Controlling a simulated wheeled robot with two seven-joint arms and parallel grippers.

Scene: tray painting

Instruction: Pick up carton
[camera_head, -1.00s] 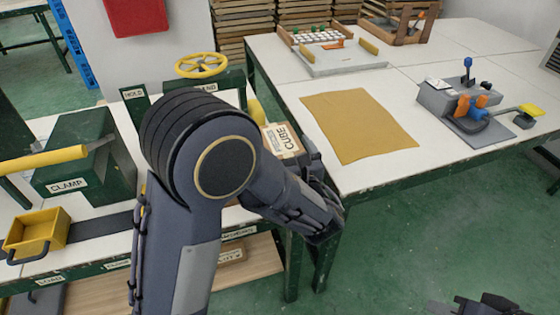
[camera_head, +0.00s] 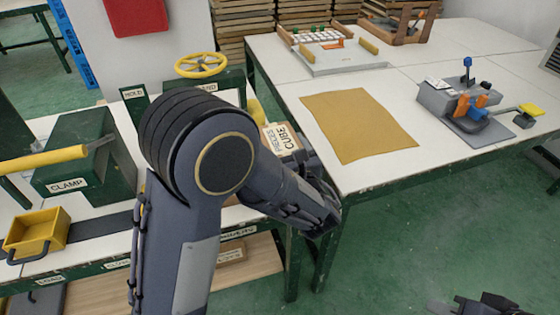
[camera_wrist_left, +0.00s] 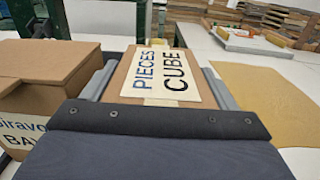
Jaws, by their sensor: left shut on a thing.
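The brown carton (camera_head: 268,138) has a white label reading "PIECES CUBE". In the left wrist view the carton (camera_wrist_left: 135,98) lies between the two grey fingers of my left gripper (camera_wrist_left: 158,85), which is shut on its sides. Its lower part is hidden by the gripper body. In the head view my left forearm covers most of the gripper and the carton's underside, so I cannot tell whether the carton touches the bench. My right arm shows only as a dark piece at the bottom right edge, and its fingers cannot be made out.
Another brown carton (camera_wrist_left: 45,75) stands close left of my left gripper. A white table (camera_head: 440,75) with a tan mat (camera_head: 360,125) is to the right, with a grey fixture (camera_head: 450,105). A green clamp box (camera_head: 75,160) and yellow bin (camera_head: 38,232) are left.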

